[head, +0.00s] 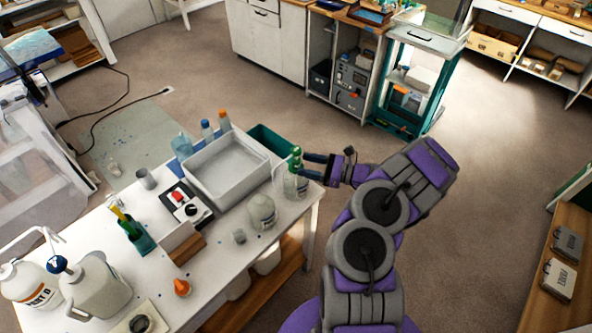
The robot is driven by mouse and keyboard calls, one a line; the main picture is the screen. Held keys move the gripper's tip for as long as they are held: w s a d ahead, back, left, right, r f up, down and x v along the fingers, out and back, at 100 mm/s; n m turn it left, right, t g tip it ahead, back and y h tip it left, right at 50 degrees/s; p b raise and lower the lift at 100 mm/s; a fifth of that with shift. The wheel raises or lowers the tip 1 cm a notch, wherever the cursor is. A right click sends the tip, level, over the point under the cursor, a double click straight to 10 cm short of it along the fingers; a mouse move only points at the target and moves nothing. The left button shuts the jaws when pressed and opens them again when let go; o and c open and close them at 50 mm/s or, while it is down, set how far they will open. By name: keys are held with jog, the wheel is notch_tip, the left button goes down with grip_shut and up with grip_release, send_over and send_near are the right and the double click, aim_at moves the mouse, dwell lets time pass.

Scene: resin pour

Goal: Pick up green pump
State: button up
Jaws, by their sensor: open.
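The green pump (296,158) sits upright on top of a clear bottle with a label (296,184). The bottle stands near the right end of the white table. My gripper (306,165) is open, reaching in from the right at the height of the pump. Its fingertips are right beside the pump; whether they touch it or lie around it I cannot tell.
On the white table (222,262), a grey tray (228,172) stands left of the pump bottle. A round jar (262,212) and a small cup (239,236) are close in front. A green bin (270,140) is behind. Open floor lies to the right.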

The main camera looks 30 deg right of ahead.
jog(key=b+x, duration=0.1)
jog(key=x, duration=0.3)
jog(key=shift+w+a+f, duration=0.1)
jog(key=shift+c, duration=0.4)
jog(key=c, duration=1)
notch_tip(320, 180, up, 18)
jog(key=p, duration=0.4)
notch_tip(320, 180, up, 12)
jog(key=p, duration=0.9)
send_over(301, 165)
jog(key=a, duration=0.2)
jog(key=shift+w+d+f, duration=0.15)
jog(key=shift+d+f, duration=0.05)
jog(key=shift+d, duration=0.05)
jog(key=shift+f, duration=0.1)
